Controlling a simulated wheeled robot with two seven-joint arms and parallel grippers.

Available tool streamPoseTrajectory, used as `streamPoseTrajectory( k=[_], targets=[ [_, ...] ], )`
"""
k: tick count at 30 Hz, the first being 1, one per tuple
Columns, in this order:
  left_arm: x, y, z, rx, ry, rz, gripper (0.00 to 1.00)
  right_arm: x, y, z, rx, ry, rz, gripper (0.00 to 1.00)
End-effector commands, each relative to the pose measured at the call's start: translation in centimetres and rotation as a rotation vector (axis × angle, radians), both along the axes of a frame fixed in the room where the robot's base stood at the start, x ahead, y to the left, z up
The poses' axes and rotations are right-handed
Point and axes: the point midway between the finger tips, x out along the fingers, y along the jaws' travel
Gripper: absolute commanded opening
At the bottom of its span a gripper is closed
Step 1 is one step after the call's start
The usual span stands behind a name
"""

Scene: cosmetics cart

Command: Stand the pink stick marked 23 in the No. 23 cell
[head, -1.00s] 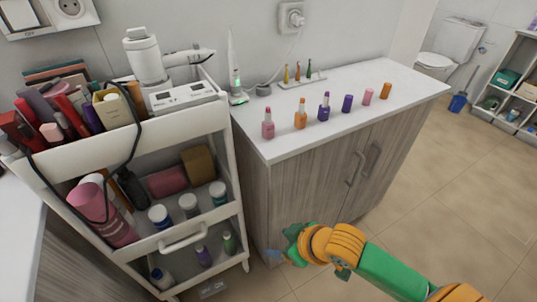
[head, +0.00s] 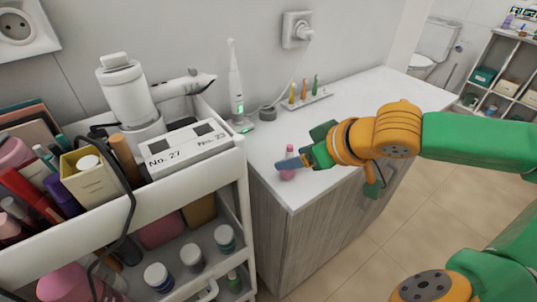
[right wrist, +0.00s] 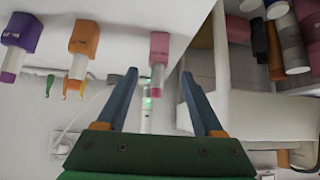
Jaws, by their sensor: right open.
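A pink stick (head: 288,175) stands upright on the white counter near its left end; no number on it is legible. It also shows in the right wrist view (right wrist: 159,47), just beyond and between my fingertips. My right gripper (head: 293,163) is open, one blue finger crossing in front of the stick; I cannot tell whether it touches. A white holder (head: 188,156) sits on the cart's top tier with two dark square cells. The label No. 27 is under the left cell and No. 23 under the right cell (head: 206,128); both look empty. My left gripper is out of view.
An orange stick (right wrist: 84,40) and a purple stick (right wrist: 21,32) stand beside the pink one. An electric toothbrush (head: 237,85) and a rack of small brushes (head: 305,101) stand behind. A white hair-dryer-like device (head: 130,95) stands beside the holder.

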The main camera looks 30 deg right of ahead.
Motion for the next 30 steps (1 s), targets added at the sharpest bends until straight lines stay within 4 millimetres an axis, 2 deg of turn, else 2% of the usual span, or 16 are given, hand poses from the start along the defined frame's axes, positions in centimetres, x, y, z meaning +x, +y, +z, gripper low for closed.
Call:
streamPoseTrajectory(
  k=[7,15,26,28,30],
  targets=[
    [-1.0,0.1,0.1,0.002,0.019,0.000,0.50,1.8,0.2,-2.0,0.008,0.006,-0.002,0.69],
    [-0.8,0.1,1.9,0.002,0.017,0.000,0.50,3.8,0.3,-3.5,0.009,-0.002,-0.002,0.69],
    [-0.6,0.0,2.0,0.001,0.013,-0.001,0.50,4.3,0.4,-4.5,-0.002,0.002,0.000,0.69],
    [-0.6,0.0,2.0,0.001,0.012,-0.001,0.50,4.3,0.4,-4.5,-0.001,0.002,0.001,0.55],
    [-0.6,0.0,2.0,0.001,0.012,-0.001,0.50,4.3,0.4,-4.4,-0.001,0.002,0.001,0.36]
  ],
)
